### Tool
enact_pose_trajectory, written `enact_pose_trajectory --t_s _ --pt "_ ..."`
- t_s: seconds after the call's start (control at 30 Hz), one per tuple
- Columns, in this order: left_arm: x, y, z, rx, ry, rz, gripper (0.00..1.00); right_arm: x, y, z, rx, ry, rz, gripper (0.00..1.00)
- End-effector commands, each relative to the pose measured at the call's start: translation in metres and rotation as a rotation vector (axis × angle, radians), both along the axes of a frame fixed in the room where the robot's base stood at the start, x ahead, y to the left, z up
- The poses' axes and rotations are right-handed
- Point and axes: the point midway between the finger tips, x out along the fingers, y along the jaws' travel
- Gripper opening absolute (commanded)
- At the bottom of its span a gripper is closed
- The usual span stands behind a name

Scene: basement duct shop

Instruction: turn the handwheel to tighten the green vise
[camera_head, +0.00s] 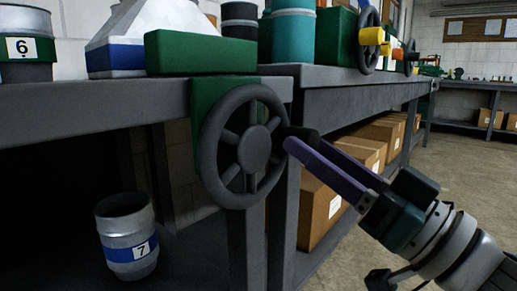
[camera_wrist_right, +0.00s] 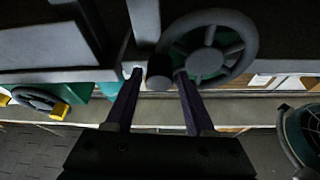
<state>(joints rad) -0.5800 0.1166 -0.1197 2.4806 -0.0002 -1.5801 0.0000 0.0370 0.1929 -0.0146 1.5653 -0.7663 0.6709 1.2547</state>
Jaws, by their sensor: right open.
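The dark grey handwheel (camera_head: 253,147) is mounted upright on the green vise (camera_head: 200,54) at the front edge of the workbench. The wheel also shows in the right wrist view (camera_wrist_right: 206,62), with its stubby dark crank handle (camera_wrist_right: 160,71) sticking out from the rim. My right gripper (camera_head: 304,140), with purple fingers, reaches in from the lower right to the handle at the wheel's right side. In the right wrist view the gripper (camera_wrist_right: 158,74) is open, one finger on each side of the handle, with visible gaps. My left gripper is not in view.
The grey workbench (camera_head: 95,93) runs across the left, with a bucket marked 7 (camera_head: 127,237) below. A bucket marked 6 (camera_head: 25,46) and a teal canister (camera_head: 293,38) stand on top. Cardboard boxes (camera_head: 320,212) sit under the bench. Open floor lies to the right.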

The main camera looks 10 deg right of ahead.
Motion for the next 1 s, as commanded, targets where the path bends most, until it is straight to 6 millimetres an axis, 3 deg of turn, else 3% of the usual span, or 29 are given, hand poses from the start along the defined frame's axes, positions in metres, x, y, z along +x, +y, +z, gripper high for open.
enact_pose_trajectory --t_s 0.2,0.47,0.9,1.0 --pt "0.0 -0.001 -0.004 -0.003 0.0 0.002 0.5 0.015 0.01 0.007 0.001 0.001 -0.001 0.54" --pt "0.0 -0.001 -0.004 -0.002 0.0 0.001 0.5 0.016 0.011 0.007 0.0 0.002 0.0 0.54" --pt "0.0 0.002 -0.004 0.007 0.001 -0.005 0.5 0.016 0.011 0.007 0.0 0.002 0.0 0.06" --pt "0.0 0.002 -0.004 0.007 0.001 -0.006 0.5 0.016 0.011 0.007 0.0 0.002 0.0 0.0"
